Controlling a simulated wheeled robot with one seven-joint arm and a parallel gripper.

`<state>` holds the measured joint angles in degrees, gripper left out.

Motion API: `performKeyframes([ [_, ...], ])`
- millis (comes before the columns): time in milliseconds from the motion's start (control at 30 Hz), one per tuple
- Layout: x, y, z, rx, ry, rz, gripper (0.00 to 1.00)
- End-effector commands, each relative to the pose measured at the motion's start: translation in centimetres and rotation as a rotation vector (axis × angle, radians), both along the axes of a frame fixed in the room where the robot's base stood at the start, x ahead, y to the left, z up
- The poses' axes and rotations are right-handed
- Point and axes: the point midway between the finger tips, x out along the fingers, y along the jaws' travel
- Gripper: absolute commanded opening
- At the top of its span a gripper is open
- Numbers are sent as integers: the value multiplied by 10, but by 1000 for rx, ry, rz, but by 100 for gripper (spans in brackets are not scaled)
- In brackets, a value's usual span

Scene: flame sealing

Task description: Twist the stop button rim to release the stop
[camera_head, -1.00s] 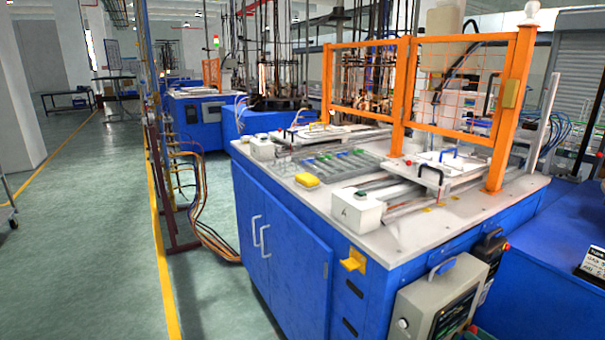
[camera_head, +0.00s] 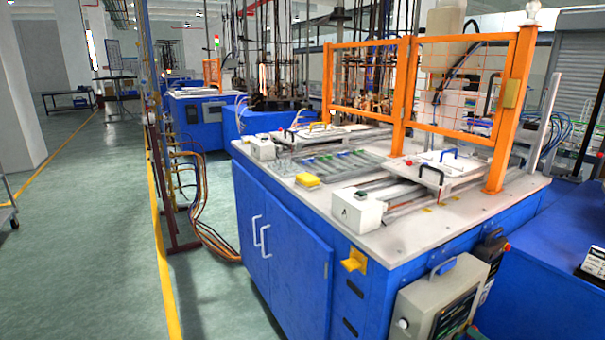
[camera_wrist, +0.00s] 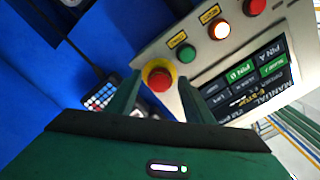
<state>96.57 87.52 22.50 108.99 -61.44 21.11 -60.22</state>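The stop button (camera_wrist: 159,79), a red cap in a yellow round rim, sits on the face of the grey control box (camera_wrist: 142,48) in the wrist view. My gripper (camera_wrist: 161,86) is open. Its two green fingers point at the box, one on each side of the button in the picture. I cannot tell whether a finger touches the rim. In the head view the grey control box (camera_head: 440,297) hangs at the blue bench's front right, and its button face is not clear.
Beside the button are a green button (camera_wrist: 187,53), a lit orange button (camera_wrist: 220,30), a red button (camera_wrist: 255,5) and a screen (camera_wrist: 240,88). A dark keypad (camera_wrist: 101,97) lies left of the fingers. The blue bench (camera_head: 290,235) stands behind the box; open floor lies left.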

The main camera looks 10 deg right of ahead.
Motion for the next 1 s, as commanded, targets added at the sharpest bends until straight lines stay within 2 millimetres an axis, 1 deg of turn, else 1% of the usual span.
performKeyframes([
  [233,0,0,0,-3,-2,-1,47],
  [333,-3,-2,0,-4,-1,-2,47],
  [1000,-55,-24,0,-5,-1,-2,47],
])
